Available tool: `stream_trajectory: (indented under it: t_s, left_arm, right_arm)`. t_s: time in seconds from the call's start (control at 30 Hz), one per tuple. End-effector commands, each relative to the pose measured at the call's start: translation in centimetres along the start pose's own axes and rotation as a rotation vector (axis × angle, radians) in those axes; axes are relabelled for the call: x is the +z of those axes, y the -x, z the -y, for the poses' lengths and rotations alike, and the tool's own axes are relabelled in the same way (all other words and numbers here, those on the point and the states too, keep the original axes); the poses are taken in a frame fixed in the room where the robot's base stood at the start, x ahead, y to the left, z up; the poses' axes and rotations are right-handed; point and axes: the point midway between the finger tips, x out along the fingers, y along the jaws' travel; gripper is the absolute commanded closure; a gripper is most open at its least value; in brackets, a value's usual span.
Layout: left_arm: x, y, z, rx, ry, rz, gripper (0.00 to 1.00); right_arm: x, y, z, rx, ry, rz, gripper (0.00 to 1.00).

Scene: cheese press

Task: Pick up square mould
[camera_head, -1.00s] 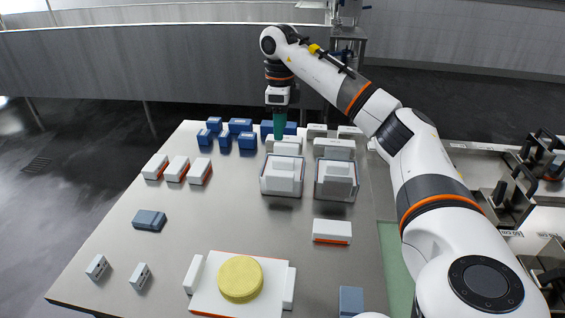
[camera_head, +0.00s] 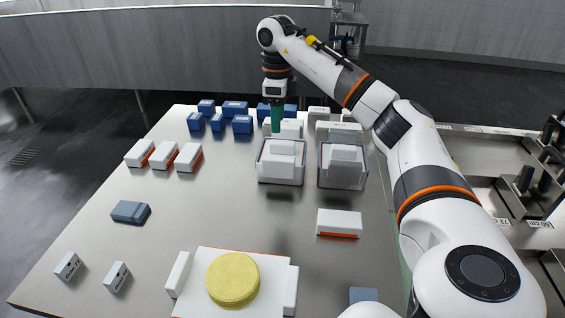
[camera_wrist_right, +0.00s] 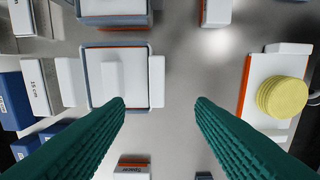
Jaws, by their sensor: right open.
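Two square white moulds with grey-blue frames stand side by side on the table, the left one (camera_head: 267,168) and the right one (camera_head: 342,182). Each has a white block on top. No label shows which one is the square mould. My right gripper (camera_head: 277,118) points down behind the left mould in the head view, its green fingers empty. In the right wrist view the fingers (camera_wrist_right: 160,102) are spread wide apart, with bare table between the tips. The left mould (camera_wrist_right: 127,72) lies just beyond the left finger there, apparently untouched. My left gripper is not in view.
The steel table (camera_head: 225,215) is clear in the middle. Several blue blocks (camera_head: 242,125) and white blocks stand at the back. White blocks with red edges (camera_head: 163,155) stand at the left. A yellow round (camera_head: 232,278) sits on a white board in front.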

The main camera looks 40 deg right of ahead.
Motion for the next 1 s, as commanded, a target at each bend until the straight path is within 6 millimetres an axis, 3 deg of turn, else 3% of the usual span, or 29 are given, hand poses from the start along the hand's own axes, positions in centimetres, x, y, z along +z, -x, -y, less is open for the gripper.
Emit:
stream_trajectory:
  t_s: [0.07, 0.43, 0.67, 1.0]
  left_arm:
    - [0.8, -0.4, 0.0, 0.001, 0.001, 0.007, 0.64]
    - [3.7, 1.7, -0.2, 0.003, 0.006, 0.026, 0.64]
    - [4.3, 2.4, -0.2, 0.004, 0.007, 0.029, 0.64]
    - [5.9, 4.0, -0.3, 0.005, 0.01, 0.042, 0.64]
  right_arm:
    - [0.0, -1.2, 0.0, 0.0, 0.0, 0.0, 0.5]
    - [0.0, -6.7, 0.0, -0.001, 0.001, 0.002, 0.5]
    - [0.0, -8.4, -0.1, 0.0, 0.0, 0.0, 0.5]
    - [0.1, -12.9, -0.6, -0.001, 0.0, 0.001, 0.5]
